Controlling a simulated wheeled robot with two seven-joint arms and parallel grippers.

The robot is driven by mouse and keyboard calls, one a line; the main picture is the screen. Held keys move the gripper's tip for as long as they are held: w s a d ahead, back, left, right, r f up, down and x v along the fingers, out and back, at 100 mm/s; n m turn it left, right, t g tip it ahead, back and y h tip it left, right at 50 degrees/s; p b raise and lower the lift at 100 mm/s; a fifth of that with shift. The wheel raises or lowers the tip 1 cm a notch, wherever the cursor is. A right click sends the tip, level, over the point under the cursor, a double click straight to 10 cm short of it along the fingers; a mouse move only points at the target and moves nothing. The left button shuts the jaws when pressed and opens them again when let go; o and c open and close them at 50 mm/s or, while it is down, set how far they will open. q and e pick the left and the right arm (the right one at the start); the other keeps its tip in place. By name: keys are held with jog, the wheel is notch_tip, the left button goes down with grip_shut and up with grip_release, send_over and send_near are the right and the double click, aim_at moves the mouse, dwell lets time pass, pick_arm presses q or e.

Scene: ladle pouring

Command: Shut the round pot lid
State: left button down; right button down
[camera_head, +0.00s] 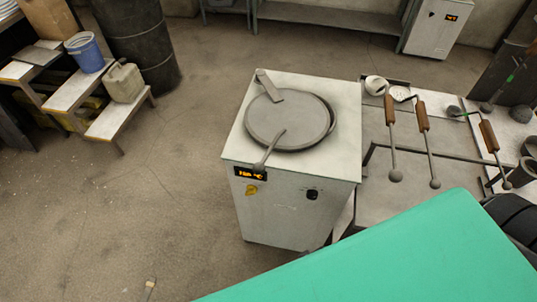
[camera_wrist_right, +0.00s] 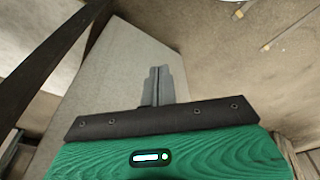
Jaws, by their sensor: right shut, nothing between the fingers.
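The round grey pot lid (camera_head: 287,119) lies over the round opening on top of the white furnace cabinet (camera_head: 290,205). A hinge bracket (camera_head: 267,85) joins it at the back, and a rod handle with a ball end (camera_head: 259,168) sticks out over the front edge. A dark rim shows along the lid's right side; I cannot tell whether the lid sits fully flush. My right gripper (camera_wrist_right: 160,85) is shut and empty in the right wrist view, over a pale flat surface, with no lid in that view. My left gripper is not in view.
Ladles with wooden grips (camera_head: 423,117) lie on the metal bench (camera_head: 400,190) right of the cabinet. Steps at left hold a blue bucket (camera_head: 86,55) and a canister (camera_head: 123,83), beside a dark barrel (camera_head: 140,45).

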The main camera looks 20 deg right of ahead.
jog(key=w+a+r+t+p, duration=0.1)
jog(key=w+r, duration=0.2)
jog(key=r, duration=0.7)
jog(key=w+r+t+p, duration=0.1)
jog(key=w+r, duration=0.2)
jog(key=r, duration=0.7)
notch_tip(320, 180, up, 21)
jog(key=n+t+y+p, duration=0.1)
jog(key=n+t+y, duration=0.1)
jog(key=n+y, duration=0.4)
send_over(263, 159)
jog(key=s+d, duration=0.2)
jog(key=p+x, duration=0.4)
jog(key=x, duration=0.6)
jog(key=s+d+p, duration=0.2)
jog(key=s, duration=0.1)
jog(key=shift+d+f, duration=0.4)
jog(key=shift+w, duration=0.1)
